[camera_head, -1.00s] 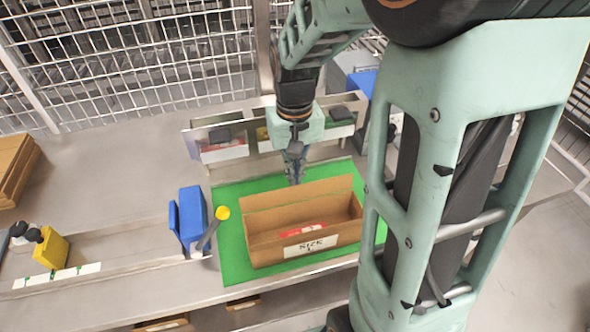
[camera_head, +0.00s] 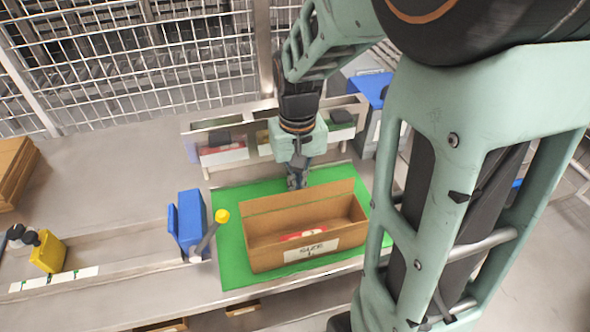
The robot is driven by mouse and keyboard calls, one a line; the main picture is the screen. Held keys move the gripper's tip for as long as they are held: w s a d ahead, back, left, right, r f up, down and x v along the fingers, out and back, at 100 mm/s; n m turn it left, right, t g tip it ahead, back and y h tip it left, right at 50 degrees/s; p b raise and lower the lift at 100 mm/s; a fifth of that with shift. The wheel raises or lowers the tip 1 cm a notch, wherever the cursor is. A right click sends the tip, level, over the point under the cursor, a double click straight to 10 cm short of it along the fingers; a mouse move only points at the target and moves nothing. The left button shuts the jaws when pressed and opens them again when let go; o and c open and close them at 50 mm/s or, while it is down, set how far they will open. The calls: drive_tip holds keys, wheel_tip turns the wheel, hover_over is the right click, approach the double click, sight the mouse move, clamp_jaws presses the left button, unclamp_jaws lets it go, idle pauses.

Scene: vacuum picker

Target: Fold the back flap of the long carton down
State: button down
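The long carton (camera_head: 262,254) sits open on a green mat (camera_head: 232,262), with a white size label on its front wall and a red and white item (camera_head: 303,235) inside. Its back flap (camera_head: 270,201) stands up along the far side. My gripper (camera_head: 297,184) points down just behind the back flap, near the middle of its top edge. The fingertips are small and partly hidden at the flap, so I cannot tell whether they are apart or touch it.
A blue device (camera_head: 190,222) with a yellow-tipped lever (camera_head: 221,216) stands left of the mat. A low rack with bins (camera_head: 224,154) stands behind my gripper. A yellow block (camera_head: 48,252) is at the far left. My arm covers the area right of the carton.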

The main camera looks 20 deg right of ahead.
sight(301, 199)
drive_tip(key=shift+s, duration=0.2)
drive_tip(key=shift+r, duration=0.25)
drive_tip(key=shift+s, duration=0.15)
idle(0.4)
drive_tip(key=shift+s+f, duration=0.15)
drive_tip(key=shift+s, duration=1.1)
